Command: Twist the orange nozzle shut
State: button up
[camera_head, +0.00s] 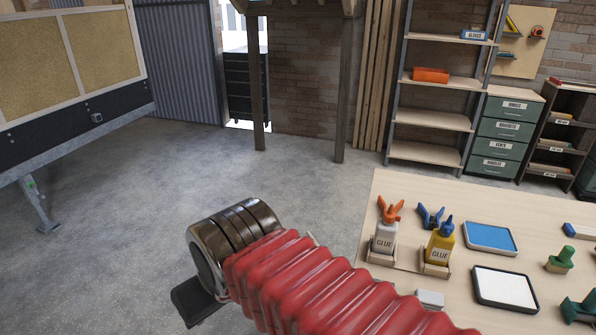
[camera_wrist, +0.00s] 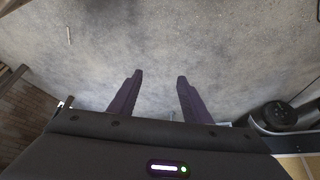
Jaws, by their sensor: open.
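The orange nozzle (camera_head: 387,214) tops a white glue bottle (camera_head: 384,238) on the workbench in the head view. An orange clamp-like shape is at the same spot, so their outlines are hard to part. I cannot tell how far the nozzle is turned. The bottle stands upright in a small wooden holder (camera_head: 381,258). My gripper (camera_wrist: 158,76) shows in the wrist view with two dark fingers apart and nothing between them, over grey floor. In the head view my arm reaches out left of the bench, apart from the bottle.
A yellow glue bottle (camera_head: 440,246) with a blue tip stands close right of the white one, with a blue clamp (camera_head: 431,216) behind.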

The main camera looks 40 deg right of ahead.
jog(key=w+d+r+m+g+h, duration=0.1)
jog(key=w+d+r, duration=0.2)
jog(key=d, duration=0.3)
jog(key=w+d+r+m+g, duration=0.1)
jog(key=w+d+r, duration=0.15)
jog(key=d, duration=0.25)
notch_tip(320, 180, up, 4)
jog(key=m+g+y, duration=0.1)
jog(key=m+g, duration=0.2)
send_over(390, 214)
jog(key=shift+d+f, duration=0.1)
jog(key=shift+d, duration=0.15)
jog(key=shift+w+f, duration=0.1)
notch_tip(390, 214, down, 14)
jog(key=shift+r, duration=0.2)
